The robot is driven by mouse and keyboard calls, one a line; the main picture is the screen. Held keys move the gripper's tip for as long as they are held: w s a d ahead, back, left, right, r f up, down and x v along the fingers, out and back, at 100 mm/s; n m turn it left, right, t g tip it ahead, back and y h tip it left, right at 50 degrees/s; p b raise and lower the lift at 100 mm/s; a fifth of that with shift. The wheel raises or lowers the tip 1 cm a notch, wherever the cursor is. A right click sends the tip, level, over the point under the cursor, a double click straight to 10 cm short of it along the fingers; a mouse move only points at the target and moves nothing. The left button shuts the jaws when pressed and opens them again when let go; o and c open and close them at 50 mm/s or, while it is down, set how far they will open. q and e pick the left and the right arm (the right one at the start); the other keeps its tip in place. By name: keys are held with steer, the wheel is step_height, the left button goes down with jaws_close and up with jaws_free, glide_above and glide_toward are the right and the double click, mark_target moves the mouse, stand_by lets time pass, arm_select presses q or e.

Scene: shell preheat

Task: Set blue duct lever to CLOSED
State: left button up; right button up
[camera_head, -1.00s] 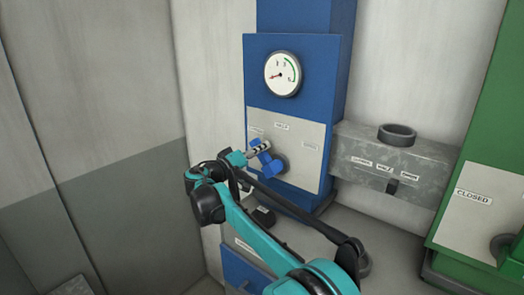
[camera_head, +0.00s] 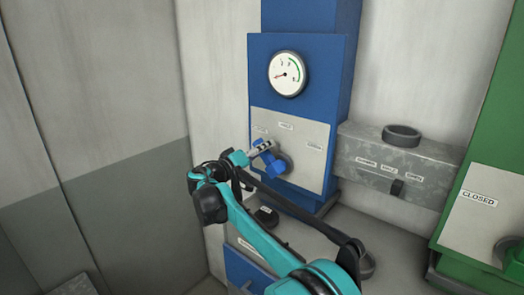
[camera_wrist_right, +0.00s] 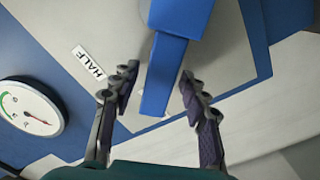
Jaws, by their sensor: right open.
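The blue duct lever (camera_head: 274,165) sits on the pale plate (camera_head: 312,165) of the blue duct, and its handle points to the upper left of its round pivot. My right gripper (camera_head: 266,146) is at the handle. In the right wrist view the blue lever bar (camera_wrist_right: 163,78) lies between the two open fingers of my right gripper (camera_wrist_right: 158,92), with gaps on both sides. A HALF label (camera_wrist_right: 89,62) shows beside it there. The plate's left and right labels are too small to read surely in the head view. My left gripper is not in view.
A round gauge (camera_head: 287,73) is above the plate. A grey metal box (camera_head: 425,172) with small labels and a collar (camera_head: 402,135) stands right of the blue duct. A green duct (camera_head: 505,140) with a CLOSED label (camera_head: 479,198) is at the far right.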

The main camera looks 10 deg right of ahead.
steer(key=shift+s, duration=0.1)
steer(key=v, duration=1.2)
steer(key=shift+d, duration=0.1)
steer(key=s+d+f+n+g+y, duration=0.1)
steer(key=s+d+f+g+y, duration=0.4)
steer(key=s+d+f, duration=0.75)
steer(key=s+a+f+t+y, duration=0.1)
steer(key=s+f+y, duration=0.5)
steer(key=s, duration=0.4)
steer(key=s+a+f+y, duration=0.1)
steer(key=s+f+y, duration=0.2)
steer(key=s+f, duration=0.65)
step_height(320, 180, down, 26)
steer(key=s+b, duration=0.1)
steer(key=b, duration=2.6)
steer(key=shift+s+a, duration=0.3)
steer(key=shift+a, duration=0.1)
